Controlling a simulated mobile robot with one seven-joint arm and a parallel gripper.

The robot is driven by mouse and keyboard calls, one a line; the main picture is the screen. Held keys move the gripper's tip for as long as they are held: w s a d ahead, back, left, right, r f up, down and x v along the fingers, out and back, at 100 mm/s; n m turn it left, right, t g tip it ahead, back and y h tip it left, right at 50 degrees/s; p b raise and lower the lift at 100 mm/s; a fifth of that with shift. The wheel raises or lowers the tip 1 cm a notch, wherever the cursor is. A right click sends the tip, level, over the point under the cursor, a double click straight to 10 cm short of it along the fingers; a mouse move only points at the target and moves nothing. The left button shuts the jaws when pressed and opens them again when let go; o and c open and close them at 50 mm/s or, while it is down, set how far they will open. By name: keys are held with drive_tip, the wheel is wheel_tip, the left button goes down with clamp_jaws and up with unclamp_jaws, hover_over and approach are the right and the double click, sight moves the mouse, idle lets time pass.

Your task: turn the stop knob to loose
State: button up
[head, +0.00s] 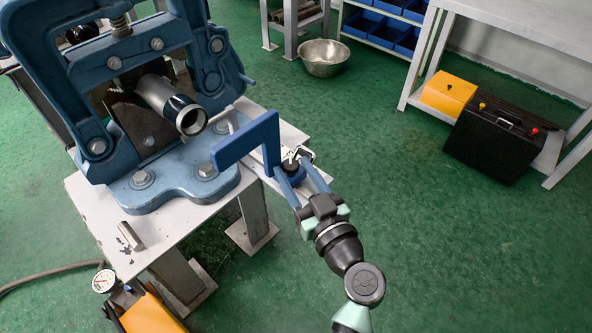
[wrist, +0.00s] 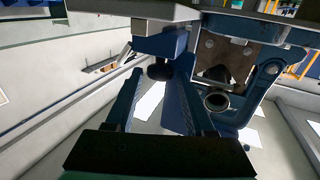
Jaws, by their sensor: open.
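The stop knob (head: 291,167) is a small dark round knob at the right edge of the bench, by the foot of a blue angled stop plate (head: 243,142). My gripper (head: 292,171) is open, with one blue finger on each side of the knob. In the wrist view the dark knob (wrist: 159,70) sits between the tips of the two open fingers (wrist: 161,78), below a blue block. I cannot tell whether either finger touches it. The knob's turned position cannot be read.
A blue pipe vise (head: 185,180) holds a metal pipe (head: 163,98) left of the stop, on a pale bench (head: 190,222). A pressure gauge (head: 104,281) and a hose are at the lower left.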

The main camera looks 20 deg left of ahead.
clamp_jaws()
idle(0.3)
